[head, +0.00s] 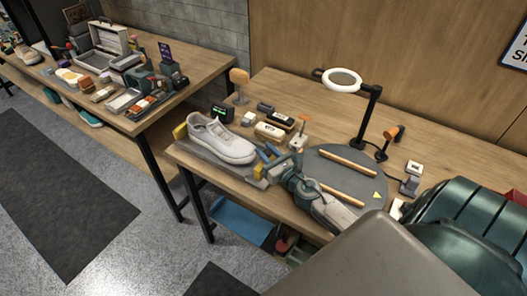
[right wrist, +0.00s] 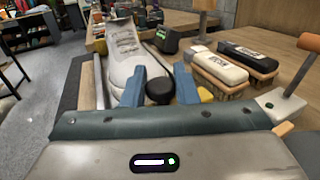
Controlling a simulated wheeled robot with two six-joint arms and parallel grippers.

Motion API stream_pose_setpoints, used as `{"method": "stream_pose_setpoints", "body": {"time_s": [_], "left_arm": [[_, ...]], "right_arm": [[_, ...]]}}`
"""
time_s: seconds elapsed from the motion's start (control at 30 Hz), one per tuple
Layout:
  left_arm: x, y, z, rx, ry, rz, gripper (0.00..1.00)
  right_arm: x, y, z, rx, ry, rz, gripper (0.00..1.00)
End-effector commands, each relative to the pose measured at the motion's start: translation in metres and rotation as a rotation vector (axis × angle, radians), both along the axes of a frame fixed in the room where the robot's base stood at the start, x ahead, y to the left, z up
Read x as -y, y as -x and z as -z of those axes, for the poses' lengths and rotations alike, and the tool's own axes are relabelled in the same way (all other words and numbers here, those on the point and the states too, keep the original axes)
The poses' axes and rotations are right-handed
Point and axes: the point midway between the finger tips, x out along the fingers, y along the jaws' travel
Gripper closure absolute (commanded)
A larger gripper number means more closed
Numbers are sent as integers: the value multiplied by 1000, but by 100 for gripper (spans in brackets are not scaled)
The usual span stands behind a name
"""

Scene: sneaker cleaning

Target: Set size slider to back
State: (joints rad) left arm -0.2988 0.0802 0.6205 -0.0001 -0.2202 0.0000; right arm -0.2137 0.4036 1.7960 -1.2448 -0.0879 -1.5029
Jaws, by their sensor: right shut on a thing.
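A white sneaker (head: 220,140) rests on a grey holder (head: 203,159) near the left front of the right table. It also shows in the right wrist view (right wrist: 124,60). The slider's track is mostly hidden. My left gripper is not in view.
Two brushes (right wrist: 219,67) (right wrist: 249,57) lie just right of the gripper in the wrist view. A round grey mat (head: 354,158) with two wooden bars and a ring lamp (head: 342,80) are to the right. A cluttered second table (head: 198,70) stands left.

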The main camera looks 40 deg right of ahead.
Motion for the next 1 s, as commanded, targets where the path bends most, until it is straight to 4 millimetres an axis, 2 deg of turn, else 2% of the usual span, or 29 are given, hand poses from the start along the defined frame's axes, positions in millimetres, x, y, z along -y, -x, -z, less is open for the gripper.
{"method": "stream_pose_setpoints", "body": {"time_s": [0.07,0.1,0.17,0.43,0.57,0.67,1.0], "left_arm": [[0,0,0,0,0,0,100],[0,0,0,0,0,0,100],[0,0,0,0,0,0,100],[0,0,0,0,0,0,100],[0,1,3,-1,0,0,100],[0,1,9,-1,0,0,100],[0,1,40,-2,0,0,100]], "right_arm": [[0,0,0,-1,-1,0,100],[0,0,0,-1,-1,0,66],[0,0,0,-1,-1,0,54],[0,0,0,0,-1,0,53],[0,6,2,-1,1,0,53],[0,19,4,-2,2,-1,53],[0,79,6,-3,3,-2,53]]}}
